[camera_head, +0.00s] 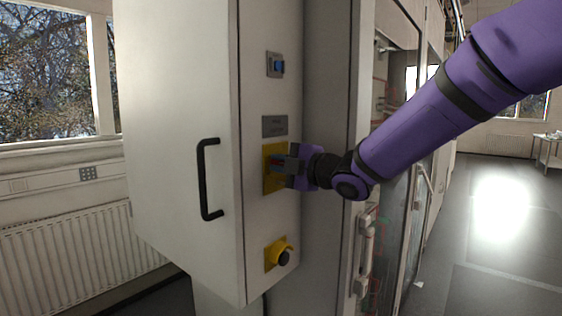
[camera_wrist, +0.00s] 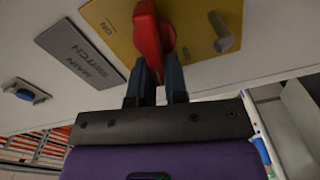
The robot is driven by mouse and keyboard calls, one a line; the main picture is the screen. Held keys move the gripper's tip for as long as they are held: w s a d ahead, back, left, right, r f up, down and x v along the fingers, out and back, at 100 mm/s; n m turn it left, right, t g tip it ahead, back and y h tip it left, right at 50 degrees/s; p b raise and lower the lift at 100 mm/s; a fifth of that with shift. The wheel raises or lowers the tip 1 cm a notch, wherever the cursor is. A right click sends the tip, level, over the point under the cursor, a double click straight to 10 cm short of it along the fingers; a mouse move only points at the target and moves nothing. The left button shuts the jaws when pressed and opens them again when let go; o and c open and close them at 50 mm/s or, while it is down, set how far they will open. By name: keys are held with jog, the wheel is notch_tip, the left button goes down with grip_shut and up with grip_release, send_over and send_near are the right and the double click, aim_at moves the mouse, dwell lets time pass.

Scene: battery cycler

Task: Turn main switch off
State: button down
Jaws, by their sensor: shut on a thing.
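The main switch is a red handle (camera_wrist: 149,38) on a yellow plate (camera_wrist: 195,22) in the wrist view. The plate (camera_head: 267,184) also shows in the head view, on the narrow side of the white cabinet, with the handle mostly hidden by my gripper. Lettering reading ON shows on the plate to the left of the handle. My gripper (camera_head: 281,164) reaches in from the right. In the wrist view its two fingers (camera_wrist: 160,80) are closed around the lower end of the red handle. A grey label (camera_wrist: 82,55) reading MAIN SWITCH is beside the plate.
A blue switch (camera_head: 278,67) is above, and a yellow plate with a black knob (camera_head: 283,257) is below on the same cabinet face. A black door handle (camera_head: 204,180) stands out from the adjacent cabinet face at left. Open floor (camera_head: 500,220) lies at right.

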jog(key=shift+f+n, duration=0.3)
jog(key=shift+n, duration=0.8)
jog(key=c, duration=1.1)
grip_release()
jog(key=shift+c, duration=0.2)
jog(key=shift+s, duration=0.1)
jog(key=v, duration=1)
jog(key=shift+s+d, duration=0.2)
jog(key=shift+d, duration=0.15)
